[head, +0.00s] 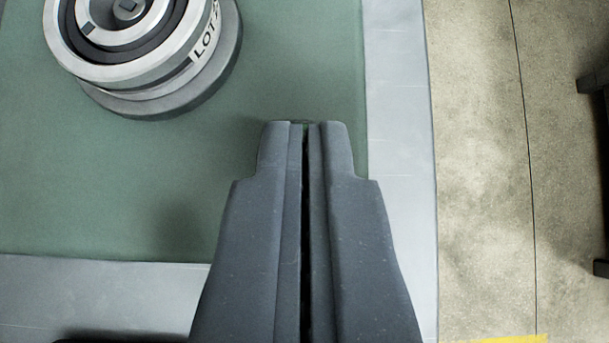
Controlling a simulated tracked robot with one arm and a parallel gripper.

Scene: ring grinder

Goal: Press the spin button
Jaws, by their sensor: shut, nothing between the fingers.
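My gripper (304,125) is shut and empty, pointing up the picture over the right part of a green surface (110,190). No spin button can be clearly made out. A tiny dark greenish spot shows right at the fingertips, too small and too covered to identify. My fingers hide what lies beneath them. A round grey metal piece (165,100) with concentric rings and a label reading "LOT" stands at the upper left, apart from my gripper.
A pale grey metal border (398,100) edges the green surface on the right and along the bottom. Beyond it lies a concrete floor (480,180) with a dark seam and a yellow strip (510,339). A dark object (600,85) stands at the far right. The green surface is bare between the rings and my gripper.

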